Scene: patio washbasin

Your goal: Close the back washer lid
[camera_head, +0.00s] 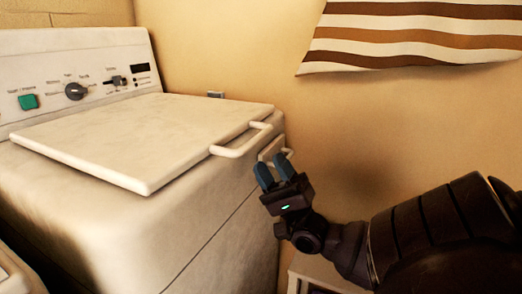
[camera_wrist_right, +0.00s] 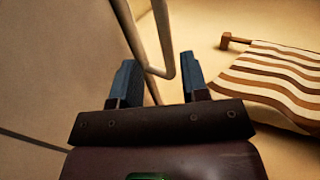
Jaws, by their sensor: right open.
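A white washer (camera_head: 205,225) fills the left of the head view. Its lid (camera_head: 130,137) is a flat white panel lying nearly level over the top, with its thick front edge showing. I cannot tell whether it is fully seated. A white bar handle (camera_head: 243,143) sticks out from the lid's right edge. My right gripper (camera_head: 274,171) is open and empty, its blue fingers pointing up beside the washer's right side, near a second pale handle-like part (camera_head: 274,150). In the right wrist view, a bar handle (camera_wrist_right: 166,72) shows between the open fingers (camera_wrist_right: 158,82); contact is unclear. My left gripper is out of view.
The washer's control panel (camera_head: 85,79) with a green button and dark knob stands at the back. A striped cloth (camera_head: 410,37) hangs on the yellow wall (camera_head: 340,110). A pale low stand (camera_head: 318,270) is partly behind my right arm.

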